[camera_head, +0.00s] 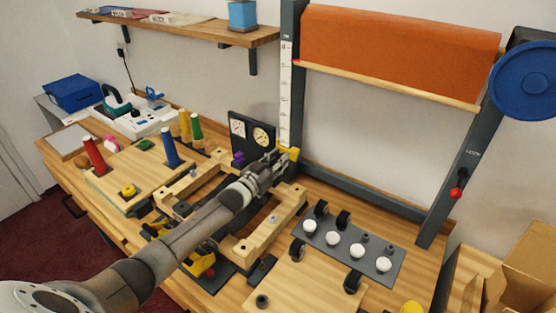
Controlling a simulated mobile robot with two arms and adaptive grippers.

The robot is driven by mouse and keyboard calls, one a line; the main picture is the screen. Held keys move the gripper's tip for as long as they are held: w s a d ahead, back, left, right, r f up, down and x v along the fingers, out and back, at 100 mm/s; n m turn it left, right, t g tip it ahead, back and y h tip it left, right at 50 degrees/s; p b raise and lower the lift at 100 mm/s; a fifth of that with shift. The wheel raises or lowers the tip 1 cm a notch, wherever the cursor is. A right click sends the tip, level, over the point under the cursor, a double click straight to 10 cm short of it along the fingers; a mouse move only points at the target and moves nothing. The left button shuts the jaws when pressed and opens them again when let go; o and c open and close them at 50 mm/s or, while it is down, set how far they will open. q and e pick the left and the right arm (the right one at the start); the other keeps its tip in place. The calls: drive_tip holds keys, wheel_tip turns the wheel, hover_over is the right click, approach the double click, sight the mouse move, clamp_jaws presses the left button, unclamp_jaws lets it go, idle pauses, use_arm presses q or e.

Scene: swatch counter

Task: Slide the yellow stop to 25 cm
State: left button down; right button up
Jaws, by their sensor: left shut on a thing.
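The yellow stop (294,153) shows as a small yellow piece at the lower end of the upright white scale (286,90). The scale runs up the left post of the frame that holds the orange cloth; its numbers are too small to read. My left gripper (284,160) reaches up from the lower left and is shut on the yellow stop, partly hiding it. My right gripper is out of view.
An orange cloth (400,50) hangs from the frame, with a blue wheel (525,80) at its right. A dial panel (251,138) stands just left of my gripper. A wooden clamp frame (270,225) lies below my arm. Cardboard boxes (520,265) stand at lower right.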

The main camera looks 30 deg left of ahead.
use_arm(q)
wheel_tip(320, 180, up, 6)
drive_tip(key=shift+f+p, duration=0.2)
drive_tip(key=shift+p, duration=1)
drive_tip(key=shift+f, duration=0.2)
drive_tip(key=c, duration=1.3)
unclamp_jaws()
drive_tip(key=shift+o, duration=0.3)
drive_tip(key=shift+f, duration=0.1)
drive_tip(key=s+a, duration=0.1)
drive_tip(key=s, duration=1.1)
drive_tip(key=shift+a, duration=0.35)
